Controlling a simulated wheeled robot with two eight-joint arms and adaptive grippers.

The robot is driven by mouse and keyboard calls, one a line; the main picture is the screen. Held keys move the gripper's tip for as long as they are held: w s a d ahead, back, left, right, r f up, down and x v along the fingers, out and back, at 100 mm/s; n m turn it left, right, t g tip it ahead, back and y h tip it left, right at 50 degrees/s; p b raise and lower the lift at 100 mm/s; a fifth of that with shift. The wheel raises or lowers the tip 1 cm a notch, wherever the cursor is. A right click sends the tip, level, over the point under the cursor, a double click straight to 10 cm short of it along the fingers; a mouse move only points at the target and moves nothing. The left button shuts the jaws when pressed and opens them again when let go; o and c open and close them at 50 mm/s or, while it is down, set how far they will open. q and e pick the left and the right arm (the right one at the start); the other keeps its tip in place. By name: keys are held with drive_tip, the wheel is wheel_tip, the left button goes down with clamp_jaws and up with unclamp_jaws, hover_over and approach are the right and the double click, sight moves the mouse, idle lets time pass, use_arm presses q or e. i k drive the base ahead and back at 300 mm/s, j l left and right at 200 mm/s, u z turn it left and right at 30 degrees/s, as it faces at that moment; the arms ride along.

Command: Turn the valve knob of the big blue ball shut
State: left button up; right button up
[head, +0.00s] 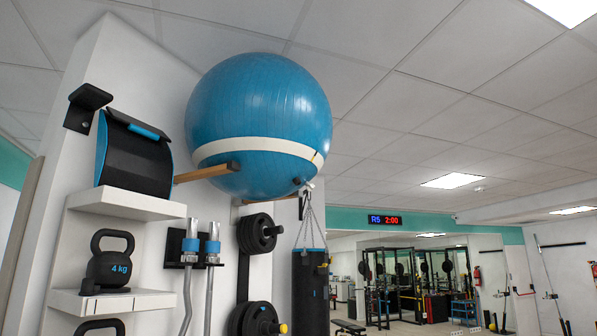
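The big blue ball (258,100) rests high up near the ceiling on wooden pegs (207,172) that stick out from the white wall. A white band (255,146) runs around its lower half. A small dark piece (298,181) shows at the ball's lower right; it may be the valve knob, but it is too small to tell its shape or whether it is open or shut. Neither of my grippers is in view.
Left of the ball, white shelves (125,204) hold a black-and-blue bag-like item (135,158) and a 4 kg kettlebell (108,266). Weight plates (258,233), bars (212,270) and a punching bag (311,292) hang below. Open room lies to the right.

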sight(310, 188)
drive_tip(key=i+l+u, duration=0.25)
drive_tip(key=u, duration=0.15)
drive_tip(key=i+l+u, duration=0.2)
drive_tip(key=l+u, duration=0.2)
drive_tip(key=l, duration=0.1)
